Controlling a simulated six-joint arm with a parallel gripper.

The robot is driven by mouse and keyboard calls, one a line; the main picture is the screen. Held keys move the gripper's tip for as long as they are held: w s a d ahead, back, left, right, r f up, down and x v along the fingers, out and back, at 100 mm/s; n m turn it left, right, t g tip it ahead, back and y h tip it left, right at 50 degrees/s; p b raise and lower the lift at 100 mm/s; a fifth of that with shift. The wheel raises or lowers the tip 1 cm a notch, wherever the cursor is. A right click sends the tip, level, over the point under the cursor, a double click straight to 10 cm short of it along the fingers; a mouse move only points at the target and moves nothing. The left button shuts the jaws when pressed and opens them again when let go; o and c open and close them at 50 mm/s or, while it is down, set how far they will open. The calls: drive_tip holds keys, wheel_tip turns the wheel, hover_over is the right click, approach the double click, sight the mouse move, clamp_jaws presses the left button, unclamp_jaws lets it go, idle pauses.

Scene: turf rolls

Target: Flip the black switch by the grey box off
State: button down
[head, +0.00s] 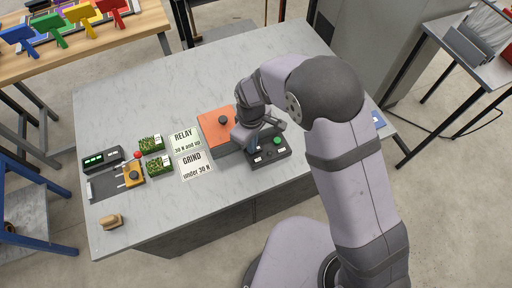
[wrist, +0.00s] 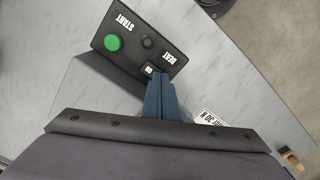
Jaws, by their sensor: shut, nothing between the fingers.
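A black control panel (head: 270,158) lies on the table beside the orange box, partly under my gripper. In the wrist view the panel (wrist: 128,28) carries a green button (wrist: 114,43) by the word START. A small round dark control (wrist: 147,42) sits by the word HEAT, and I cannot tell its position. My gripper (wrist: 160,82) is shut and empty, its blue fingertips over the panel's edge by a small white label (wrist: 149,70). They hide part of the panel; contact cannot be told.
An orange box (head: 211,121) with a black knob stands left of my gripper. Further left are the RELAY card (head: 184,141), GRIND card (head: 196,165), turf pieces (head: 159,167), a yellow block (head: 134,174) and a display unit (head: 101,159). The table's back left is clear.

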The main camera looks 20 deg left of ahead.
wheel_tip(320, 180, up, 7)
drive_tip(key=p, duration=0.5)
idle(0.3)
drive_tip(key=shift+f, duration=0.1)
idle(0.4)
